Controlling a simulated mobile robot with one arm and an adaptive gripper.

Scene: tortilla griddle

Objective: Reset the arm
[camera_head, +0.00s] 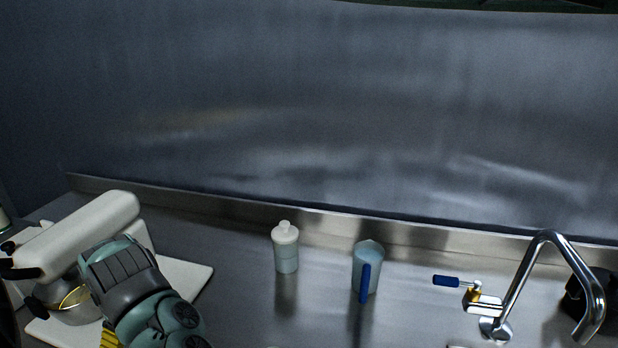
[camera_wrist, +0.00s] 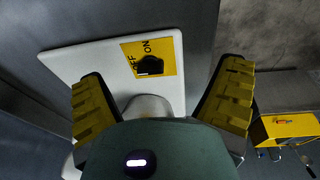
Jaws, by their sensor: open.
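My gripper (camera_wrist: 160,88) is open, with its two yellow-padded fingers spread wide and nothing between them. Beyond the fingers in the wrist view lies a white plate (camera_wrist: 75,58) with a yellow ON/OFF label (camera_wrist: 130,47) and a black switch (camera_wrist: 149,65). The switch shows between the fingertips; whether anything touches it I cannot tell. In the head view my arm is at the lower left, in front of a white stand mixer (camera_head: 88,226). A bit of yellow finger shows at the bottom edge; most of my gripper is hidden or out of frame there.
A white lidded bottle (camera_head: 286,248) and a clear jug with a blue handle (camera_head: 367,268) stand on the steel counter (camera_head: 240,300). In the wrist view, a yellow box (camera_wrist: 285,129) is at the right.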

